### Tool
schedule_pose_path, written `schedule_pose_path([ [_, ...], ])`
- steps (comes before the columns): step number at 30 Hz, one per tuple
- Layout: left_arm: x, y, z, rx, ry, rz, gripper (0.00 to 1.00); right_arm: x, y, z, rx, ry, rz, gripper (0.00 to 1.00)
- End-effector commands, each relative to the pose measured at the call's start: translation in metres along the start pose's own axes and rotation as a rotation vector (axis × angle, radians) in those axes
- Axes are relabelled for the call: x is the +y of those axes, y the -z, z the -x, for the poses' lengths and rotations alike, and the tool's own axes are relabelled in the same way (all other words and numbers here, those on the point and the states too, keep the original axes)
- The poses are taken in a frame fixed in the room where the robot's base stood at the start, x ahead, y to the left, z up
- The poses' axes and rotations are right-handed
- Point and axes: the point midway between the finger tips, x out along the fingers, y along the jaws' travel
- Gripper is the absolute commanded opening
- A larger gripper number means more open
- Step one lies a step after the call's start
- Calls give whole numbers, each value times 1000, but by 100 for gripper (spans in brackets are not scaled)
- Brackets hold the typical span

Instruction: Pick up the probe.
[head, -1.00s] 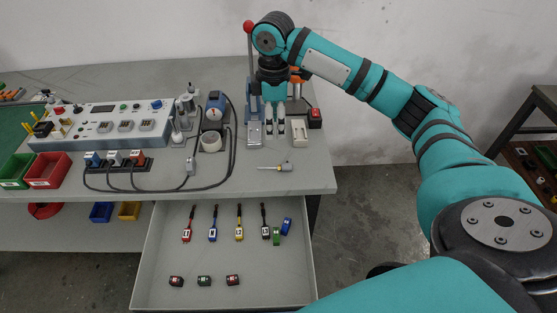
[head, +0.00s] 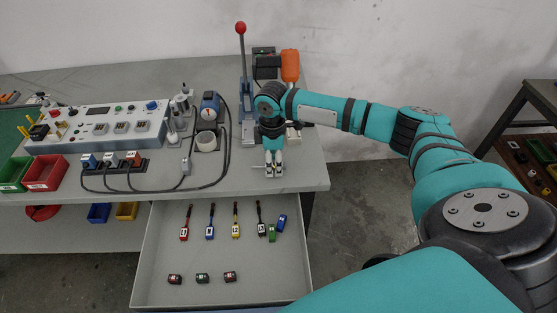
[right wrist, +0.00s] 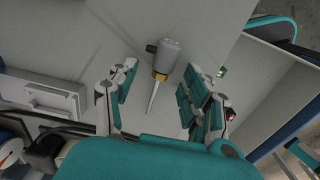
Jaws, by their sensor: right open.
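The probe (right wrist: 168,58) lies on the table top in the right wrist view. It has a grey cylindrical body, a yellow ring and a thin metal tip that points toward the bottom of the picture. My right gripper (right wrist: 160,72) is open, with one finger on each side of the probe and a visible gap to both. In the head view, my right gripper (head: 273,166) points down near the table's front edge and mostly hides the probe. I cannot tell how far the fingertips are above the table. My left gripper is not in view.
An open drawer (head: 155,265) below the table (head: 310,178) holds several coloured tools and small blocks. A lever press (head: 245,95) stands behind the gripper. A ring-shaped holder (head: 206,141), cables and a control panel (head: 100,125) are to the left.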

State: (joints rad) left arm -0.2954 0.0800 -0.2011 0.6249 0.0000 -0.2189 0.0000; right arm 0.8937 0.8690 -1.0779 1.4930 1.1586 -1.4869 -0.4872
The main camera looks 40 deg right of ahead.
Motion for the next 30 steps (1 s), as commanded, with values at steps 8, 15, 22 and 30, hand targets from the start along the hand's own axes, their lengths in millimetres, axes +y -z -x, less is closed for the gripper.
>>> schedule_pose_path([
  [8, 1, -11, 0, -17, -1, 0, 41, 0, 0, -5, 0, -1, 0, 49],
  [15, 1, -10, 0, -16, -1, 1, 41, 0, 0, -5, 0, -1, 0, 20],
  [22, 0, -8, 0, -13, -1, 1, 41, 0, 0, -5, 0, -1, 0, 0],
  [30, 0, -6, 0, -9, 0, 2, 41, 0, 0, -3, 0, -1, -1, 0],
])
